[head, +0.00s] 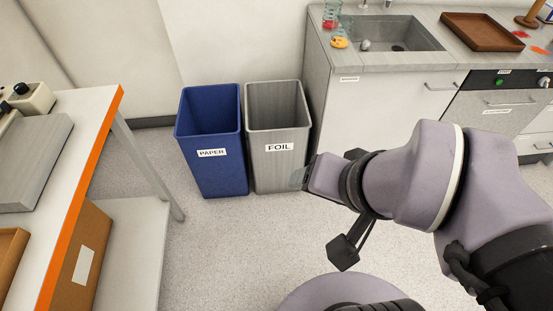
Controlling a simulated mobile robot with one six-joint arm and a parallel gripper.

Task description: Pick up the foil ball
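My gripper (349,203) is in front of the cabinet and bins, well apart from the lump. Its two black fingers look spread wide, with nothing seen between them. Part of the gripper is hidden behind my wrist.
A blue PAPER bin (213,170) and a grey FOIL bin (279,170) stand by the wall. Glasses with red (331,17) and yellow (340,36) contents stand left of the sink. A brown tray (482,31) sits right of it. An orange-edged table (95,125) is at left.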

